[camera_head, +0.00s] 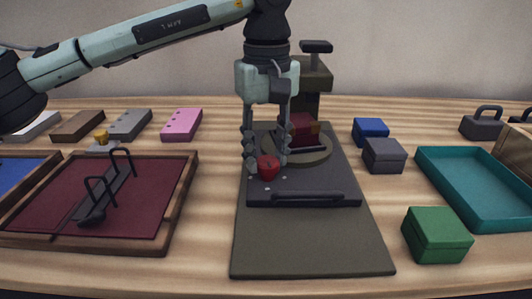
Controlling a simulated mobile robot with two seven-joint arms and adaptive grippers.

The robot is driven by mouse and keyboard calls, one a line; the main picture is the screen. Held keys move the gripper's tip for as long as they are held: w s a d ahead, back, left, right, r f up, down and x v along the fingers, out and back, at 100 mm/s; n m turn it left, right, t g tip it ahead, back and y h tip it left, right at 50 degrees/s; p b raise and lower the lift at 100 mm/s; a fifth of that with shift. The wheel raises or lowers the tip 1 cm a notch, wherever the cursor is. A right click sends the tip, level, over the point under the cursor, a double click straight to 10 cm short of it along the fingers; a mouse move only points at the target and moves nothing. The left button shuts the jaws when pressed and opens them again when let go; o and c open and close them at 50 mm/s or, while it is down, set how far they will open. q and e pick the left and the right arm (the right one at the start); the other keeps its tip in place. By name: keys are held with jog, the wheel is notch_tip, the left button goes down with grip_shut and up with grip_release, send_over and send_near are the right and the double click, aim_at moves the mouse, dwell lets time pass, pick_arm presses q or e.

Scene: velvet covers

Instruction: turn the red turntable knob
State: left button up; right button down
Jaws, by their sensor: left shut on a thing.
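The red knob (268,168) sits near the front left of the dark turntable base (318,174). My left gripper (267,160) comes down from above with its fingers around the knob and is shut on it. The round turntable plate (313,155) is just behind the knob to the right, with a dark red block (302,128) on it. The gripper's fingers hide part of the plate and the base's left side. My right gripper is not in view.
A dark mat (310,245) lies under the base. Green (436,236), grey (384,156) and blue (370,131) boxes stand right of the base. A press-like stand (316,75) rises behind.

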aim_at(267, 159)
pick_arm(q)
jog(key=shift+m, duration=1.2)
jog(key=o, duration=1.2)
jog(key=shift+c, duration=0.2)
notch_tip(267, 159, up, 12)
